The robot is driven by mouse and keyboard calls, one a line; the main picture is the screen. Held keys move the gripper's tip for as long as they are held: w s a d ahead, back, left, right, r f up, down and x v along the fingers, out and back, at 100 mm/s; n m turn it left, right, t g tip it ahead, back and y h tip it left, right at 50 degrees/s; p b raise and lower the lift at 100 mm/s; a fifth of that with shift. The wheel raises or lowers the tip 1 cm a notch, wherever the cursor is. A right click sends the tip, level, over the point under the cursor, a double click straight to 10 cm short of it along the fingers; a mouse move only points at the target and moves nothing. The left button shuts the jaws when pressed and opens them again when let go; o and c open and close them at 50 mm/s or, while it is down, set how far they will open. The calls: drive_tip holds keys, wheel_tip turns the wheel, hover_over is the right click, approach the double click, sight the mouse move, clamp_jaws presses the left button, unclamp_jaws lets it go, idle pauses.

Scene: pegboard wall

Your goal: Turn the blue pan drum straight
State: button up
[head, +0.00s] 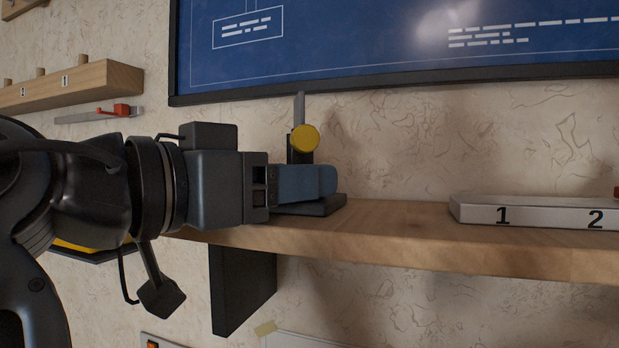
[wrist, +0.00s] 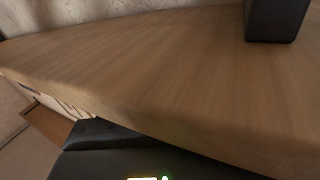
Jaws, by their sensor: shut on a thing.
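A small device stands on the wooden shelf in the head view, with a dark base (head: 322,207), a yellow knob (head: 305,138) and an upright grey bar (head: 299,108). My gripper (head: 318,181) reaches in from the left, level and just above the base. It is shut at the device, below the yellow knob. A slate-blue shape covers this spot; I cannot tell where my fingers end and the blue pan drum begins. The drum's turn angle is hidden. The wrist view shows neither the drum nor the fingertips clearly.
The wooden shelf (head: 400,226) runs right, bare up to a pale block (head: 530,212) marked 1 and 2. A framed blue board (head: 380,40) hangs behind. A peg rack (head: 75,85) is on the left wall. In the wrist view, a dark block (wrist: 275,18) stands on the shelf.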

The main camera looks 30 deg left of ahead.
drive_tip(key=shift+d+n+y, duration=0.1)
drive_tip(key=shift+n+y, duration=0.3)
drive_tip(key=shift+y, duration=0.2)
drive_tip(key=n+y, duration=0.2)
drive_tip(key=y, duration=0.1)
drive_tip(key=shift+d+b, duration=0.2)
drive_tip(key=shift+b, duration=0.15)
drive_tip(key=n+y, duration=0.1)
drive_tip(key=y, duration=0.1)
drive_tip(key=n+y, duration=0.1)
drive_tip(key=y, duration=0.1)
drive_tip(key=shift+d+n+p, duration=0.2)
drive_tip(key=shift+n+p, duration=0.1)
drive_tip(key=shift+n, duration=0.1)
drive_tip(key=n+g+y, duration=0.1)
drive_tip(key=y, duration=0.1)
drive_tip(key=n+y+p, duration=0.1)
drive_tip(key=y, duration=0.1)
drive_tip(key=shift+w+d+r+n+g, duration=0.1)
drive_tip(key=shift+d+r+n+g, duration=0.05)
drive_tip(key=shift+n+g, duration=0.2)
drive_tip(key=shift+w+d+n+g+y+p, duration=0.1)
drive_tip(key=shift+n+g+y+p, duration=0.45)
drive_tip(key=shift+n+g+y, duration=0.5)
drive_tip(key=shift+n+g+y+p, duration=0.5)
drive_tip(key=shift+n+g+y, duration=0.15)
drive_tip(key=shift+y, duration=0.7)
drive_tip(key=o, duration=1)
